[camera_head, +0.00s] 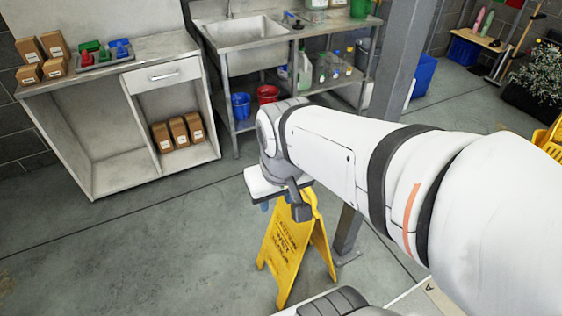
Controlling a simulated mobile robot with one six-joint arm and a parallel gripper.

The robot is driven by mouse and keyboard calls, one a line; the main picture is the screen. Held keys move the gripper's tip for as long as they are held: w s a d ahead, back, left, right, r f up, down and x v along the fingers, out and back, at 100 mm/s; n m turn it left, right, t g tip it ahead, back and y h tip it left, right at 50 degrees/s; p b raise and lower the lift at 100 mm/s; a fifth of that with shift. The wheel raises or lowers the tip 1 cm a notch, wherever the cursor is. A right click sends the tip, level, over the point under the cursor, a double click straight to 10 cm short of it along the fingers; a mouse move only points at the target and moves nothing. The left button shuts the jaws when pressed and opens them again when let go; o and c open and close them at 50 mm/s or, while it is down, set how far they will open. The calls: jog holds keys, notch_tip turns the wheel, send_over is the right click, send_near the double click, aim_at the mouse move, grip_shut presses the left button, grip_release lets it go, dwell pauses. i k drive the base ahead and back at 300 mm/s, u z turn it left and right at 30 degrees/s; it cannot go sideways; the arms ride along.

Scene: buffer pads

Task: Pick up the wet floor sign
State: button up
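The wet floor sign (285,248) is a yellow folding A-frame with dark lettering. It stands upright and spread on the grey floor, near the bottom centre. My gripper (270,207) is at the top of the sign, and its fingers are mostly hidden behind my own wrist parts. It appears right at or just over the sign's top edge. I cannot tell whether the fingers touch the sign or are open or shut.
A grey metal post (393,75) stands just behind my arm and the sign. A white cabinet (95,130) with boxes is at the left. A steel sink table (245,42) with blue and red buckets is behind. The floor left of the sign is clear.

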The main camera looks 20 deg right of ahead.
aim_at(318, 237)
jog(key=z, duration=0.15)
jog(key=k, duration=0.2)
jog(key=u, duration=2.65)
jog(key=k, duration=1.5)
jog(key=z, duration=2.45)
jog(key=i, duration=1)
